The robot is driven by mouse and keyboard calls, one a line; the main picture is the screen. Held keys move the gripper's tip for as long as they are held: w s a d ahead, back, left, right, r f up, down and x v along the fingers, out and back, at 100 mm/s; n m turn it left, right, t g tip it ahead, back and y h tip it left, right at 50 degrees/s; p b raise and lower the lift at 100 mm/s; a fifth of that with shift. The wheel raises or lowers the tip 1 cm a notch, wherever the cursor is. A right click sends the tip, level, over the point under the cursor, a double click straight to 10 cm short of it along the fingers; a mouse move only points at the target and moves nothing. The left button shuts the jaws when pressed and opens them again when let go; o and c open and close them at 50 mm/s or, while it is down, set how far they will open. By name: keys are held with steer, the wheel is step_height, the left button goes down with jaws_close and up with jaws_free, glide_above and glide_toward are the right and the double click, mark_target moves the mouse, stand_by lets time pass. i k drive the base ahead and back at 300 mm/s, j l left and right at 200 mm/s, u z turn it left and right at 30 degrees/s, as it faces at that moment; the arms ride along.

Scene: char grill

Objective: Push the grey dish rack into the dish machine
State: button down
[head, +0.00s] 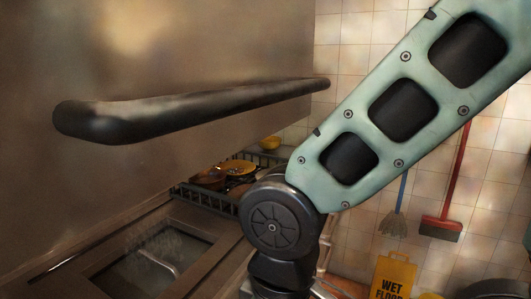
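A large brownish metal body (180,45) with a long dark bar handle (200,106) fills the upper left. It looks like the dish machine, but I cannot be sure. Beyond its lower edge a dark grey rack (205,201) with slatted sides holds brown and yellow dishes (238,167). My arm crosses from the upper right, and its dark joint covers the rack's near right part. My gripper's fingers are not visible, so I cannot tell whether anything touches the rack.
A metal counter with a recessed basin (150,262) lies at the lower left. A blue-handled mop (394,224), a red-handled brush (440,228) and a yellow wet-floor sign (393,277) stand by the tiled wall at right.

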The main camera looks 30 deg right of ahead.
mark_target(214, 196)
steer(key=i+l, duration=0.15)
steer(key=l, duration=0.2)
steer(key=i+l+u, duration=0.1)
steer(key=l, duration=0.25)
steer(key=i+l+u, duration=0.1)
steer(key=i+l, duration=0.3)
steer(key=l, duration=0.3)
steer(key=i+l+u, duration=0.1)
steer(key=l, duration=0.25)
steer(key=i+l, duration=0.15)
steer(key=l, duration=0.25)
steer(key=i+l+u, duration=0.1)
steer(key=l, duration=0.25)
